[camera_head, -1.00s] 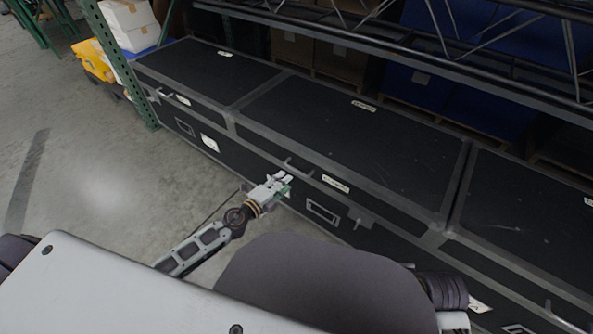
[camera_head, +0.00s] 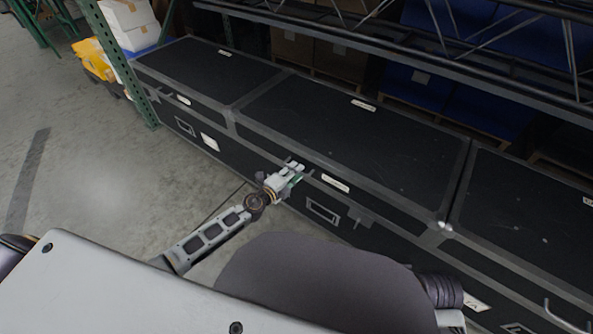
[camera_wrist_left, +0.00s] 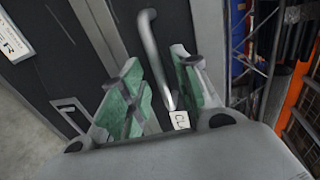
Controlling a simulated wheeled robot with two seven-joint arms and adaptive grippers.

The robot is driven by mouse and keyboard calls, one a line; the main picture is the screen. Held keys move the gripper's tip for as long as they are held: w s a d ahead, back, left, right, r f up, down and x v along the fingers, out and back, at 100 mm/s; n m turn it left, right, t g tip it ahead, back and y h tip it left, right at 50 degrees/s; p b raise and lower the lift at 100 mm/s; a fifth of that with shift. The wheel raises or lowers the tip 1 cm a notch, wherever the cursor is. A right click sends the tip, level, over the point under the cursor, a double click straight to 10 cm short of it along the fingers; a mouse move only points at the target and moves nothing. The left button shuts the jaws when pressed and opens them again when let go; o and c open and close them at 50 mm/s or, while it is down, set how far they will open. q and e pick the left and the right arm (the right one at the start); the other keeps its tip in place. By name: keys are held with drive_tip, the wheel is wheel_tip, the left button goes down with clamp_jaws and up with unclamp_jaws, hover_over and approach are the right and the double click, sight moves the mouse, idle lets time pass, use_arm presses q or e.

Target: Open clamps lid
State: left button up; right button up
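The middle black case has a flat lid (camera_head: 350,135) with metal edging, and the lid looks shut. A bent metal clamp handle (camera_wrist_left: 150,35) stands out from the case front in the left wrist view. My left gripper (camera_head: 298,172) is at the case front, just below the lid edge, and hides most of this clamp in the head view. In the left wrist view its green-padded fingers (camera_wrist_left: 157,75) are apart, with the handle between them; I cannot tell if either touches it. A second clamp (camera_head: 358,215) sits farther right on the same front. My right gripper is out of view.
Similar black cases stand left (camera_head: 190,70) and right (camera_head: 530,210) of the middle one. A green rack post (camera_head: 128,65) rises at the left. A metal truss (camera_head: 450,40) runs above and behind the cases. The floor (camera_head: 90,190) at the left is clear.

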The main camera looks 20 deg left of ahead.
use_arm(q)
drive_tip(key=shift+x, duration=0.85)
clamp_jaws()
